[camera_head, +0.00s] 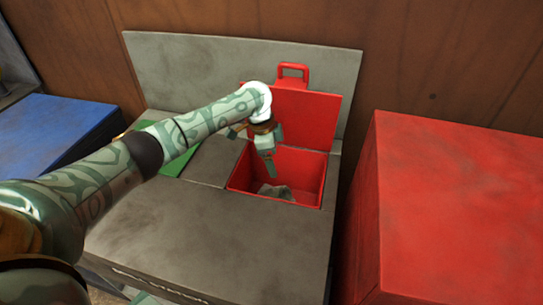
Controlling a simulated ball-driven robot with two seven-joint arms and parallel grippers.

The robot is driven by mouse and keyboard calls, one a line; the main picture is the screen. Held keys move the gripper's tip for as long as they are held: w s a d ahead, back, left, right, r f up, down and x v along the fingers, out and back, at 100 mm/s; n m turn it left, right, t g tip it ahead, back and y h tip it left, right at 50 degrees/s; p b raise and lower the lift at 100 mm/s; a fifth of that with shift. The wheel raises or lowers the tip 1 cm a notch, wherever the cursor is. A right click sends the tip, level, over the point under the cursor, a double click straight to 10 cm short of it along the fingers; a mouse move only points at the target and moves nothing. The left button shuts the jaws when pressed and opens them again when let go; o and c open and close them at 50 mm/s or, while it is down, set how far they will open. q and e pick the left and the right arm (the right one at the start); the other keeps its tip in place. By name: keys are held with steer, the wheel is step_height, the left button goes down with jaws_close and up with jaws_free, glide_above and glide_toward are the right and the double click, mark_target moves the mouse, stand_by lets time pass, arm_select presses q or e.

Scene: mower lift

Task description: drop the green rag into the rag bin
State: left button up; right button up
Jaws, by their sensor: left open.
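The rag bin (315,171) is a red, square-mouthed well set in a grey cabinet. Its red lid (317,115), with a loop handle, stands open behind the mouth. My left gripper (268,163) comes in from the left and points down over the left part of the mouth. It is open, with nothing seen between its fingers. A crumpled greyish cloth (275,191) lies inside the bin, below the fingertips. It looks grey rather than clearly green, so I cannot tell if it is the green rag. My right gripper is not in view.
A flat green panel (176,164) on the cabinet's left side is partly hidden by my left arm. The grey cabinet top (215,235) in front is clear. A large red box (455,200) stands close on the right, a blue one (50,130) on the left. A brown wall is behind.

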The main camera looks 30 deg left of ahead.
arm_select(q)
steer(key=shift+p+v, duration=0.75)
steer(key=shift+v, duration=0.2)
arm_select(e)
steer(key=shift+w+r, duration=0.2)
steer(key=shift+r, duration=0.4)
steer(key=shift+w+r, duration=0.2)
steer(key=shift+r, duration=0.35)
arm_select(q)
steer(key=shift+f, duration=0.15)
steer(key=p+v, duration=0.7)
steer(key=v, duration=0.9)
steer(key=shift+w+d+r, duration=0.3)
steer(key=shift+d, duration=0.05)
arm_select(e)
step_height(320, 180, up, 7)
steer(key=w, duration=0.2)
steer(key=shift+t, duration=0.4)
arm_select(q)
steer(key=shift+f+y, duration=0.1)
steer(key=shift+y, duration=0.2)
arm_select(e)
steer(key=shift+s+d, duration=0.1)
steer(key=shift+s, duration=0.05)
